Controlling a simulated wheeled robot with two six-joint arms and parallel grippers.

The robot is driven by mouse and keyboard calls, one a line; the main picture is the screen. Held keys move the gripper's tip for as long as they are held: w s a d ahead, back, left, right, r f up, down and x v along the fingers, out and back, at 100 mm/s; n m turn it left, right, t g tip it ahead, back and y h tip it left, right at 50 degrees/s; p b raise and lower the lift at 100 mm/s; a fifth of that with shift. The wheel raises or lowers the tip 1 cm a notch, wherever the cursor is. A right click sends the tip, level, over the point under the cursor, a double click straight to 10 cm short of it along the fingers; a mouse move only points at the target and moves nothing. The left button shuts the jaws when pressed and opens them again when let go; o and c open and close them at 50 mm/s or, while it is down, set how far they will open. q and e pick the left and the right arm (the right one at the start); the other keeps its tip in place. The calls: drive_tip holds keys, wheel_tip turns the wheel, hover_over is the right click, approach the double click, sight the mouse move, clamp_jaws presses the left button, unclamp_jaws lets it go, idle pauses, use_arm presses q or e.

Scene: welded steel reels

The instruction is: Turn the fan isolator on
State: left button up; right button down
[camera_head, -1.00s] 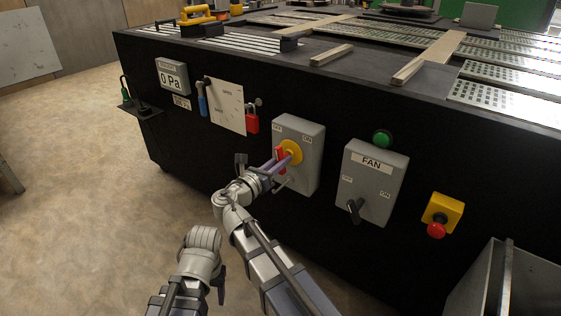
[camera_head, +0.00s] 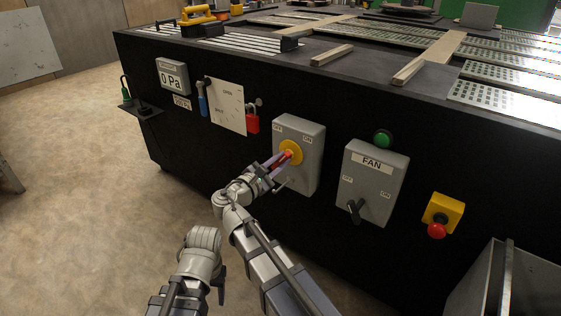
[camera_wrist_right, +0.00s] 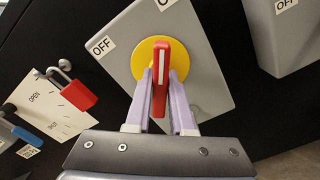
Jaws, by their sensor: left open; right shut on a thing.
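The isolator is a grey box (camera_head: 309,165) with a yellow round plate (camera_head: 297,149) and a red handle (camera_head: 286,157). OFF and ON labels sit along its top. In the right wrist view the red handle (camera_wrist_right: 170,58) lies across the yellow plate (camera_wrist_right: 194,66), its upper end towards the partly cut-off ON label (camera_wrist_right: 165,3). My right gripper (camera_wrist_right: 160,88) is shut on the handle, one finger on each side. It also shows in the head view (camera_head: 279,163). My left gripper (camera_head: 220,284) is low and left, away from the box and touching nothing; its fingers are hard to make out.
A grey FAN box (camera_head: 372,185) with a black knob (camera_head: 355,211) is to the right, below a green button (camera_head: 383,138). A red emergency button (camera_head: 436,230) is further right. A red padlock (camera_head: 252,124) hangs beside a white plate (camera_head: 227,105). A gauge (camera_head: 173,77) reads 0 Pa.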

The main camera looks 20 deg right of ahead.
drive_tip(key=shift+m, duration=0.6)
drive_tip(key=c, duration=0.8)
unclamp_jaws()
